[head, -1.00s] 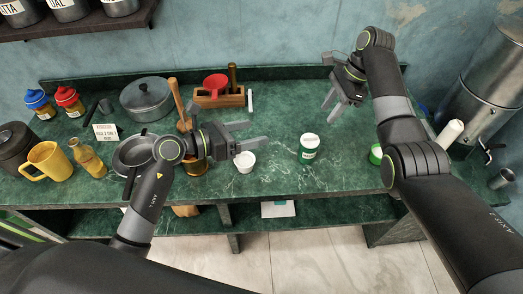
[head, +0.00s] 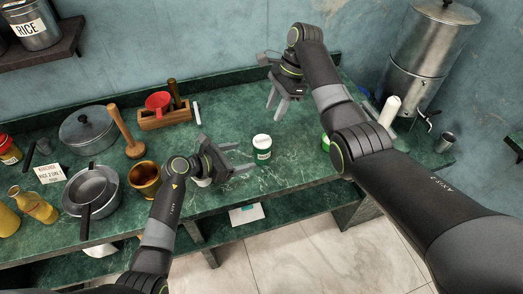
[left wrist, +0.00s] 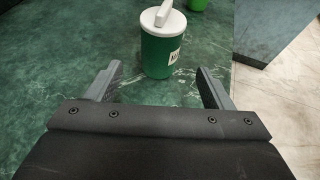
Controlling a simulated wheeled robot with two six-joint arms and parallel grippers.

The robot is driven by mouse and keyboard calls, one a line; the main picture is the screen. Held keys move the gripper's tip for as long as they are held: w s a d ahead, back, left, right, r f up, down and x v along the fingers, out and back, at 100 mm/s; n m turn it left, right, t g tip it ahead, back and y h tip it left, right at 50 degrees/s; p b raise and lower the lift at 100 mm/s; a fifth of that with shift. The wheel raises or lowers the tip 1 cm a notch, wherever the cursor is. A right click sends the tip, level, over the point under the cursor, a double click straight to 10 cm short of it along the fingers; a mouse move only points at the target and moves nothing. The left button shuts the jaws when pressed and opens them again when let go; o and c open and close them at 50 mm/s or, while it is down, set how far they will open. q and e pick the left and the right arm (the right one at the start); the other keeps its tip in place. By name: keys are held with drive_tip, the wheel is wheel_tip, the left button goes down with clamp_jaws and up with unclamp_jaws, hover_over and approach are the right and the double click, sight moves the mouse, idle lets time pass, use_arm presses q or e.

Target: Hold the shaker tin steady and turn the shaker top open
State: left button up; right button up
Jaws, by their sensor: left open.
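The green shaker tin (head: 263,155) with a white label and white shaker top (head: 262,140) stands upright on the green counter. In the left wrist view the tin (left wrist: 160,55) and its top (left wrist: 164,20), which has a raised bar across it, are ahead of my fingers, slightly above the middle of the gap. My left gripper (head: 247,158) is open and empty, just left of the tin and low over the counter, its fingers pointing at it. My right gripper (head: 276,107) is raised behind the tin, fingers pointing down and apart, with nothing seen between them.
A white cup (head: 203,182) is partly hidden under my left gripper. A brass mortar (head: 145,178), pans (head: 92,190) and a wooden rack (head: 164,118) stand to the left. A green item (head: 325,144) is partly behind my right arm. A metal urn (head: 428,55) stands right.

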sight(264, 151)
use_arm(q)
drive_tip(key=x, duration=1)
drive_tip(key=shift+f, duration=0.1)
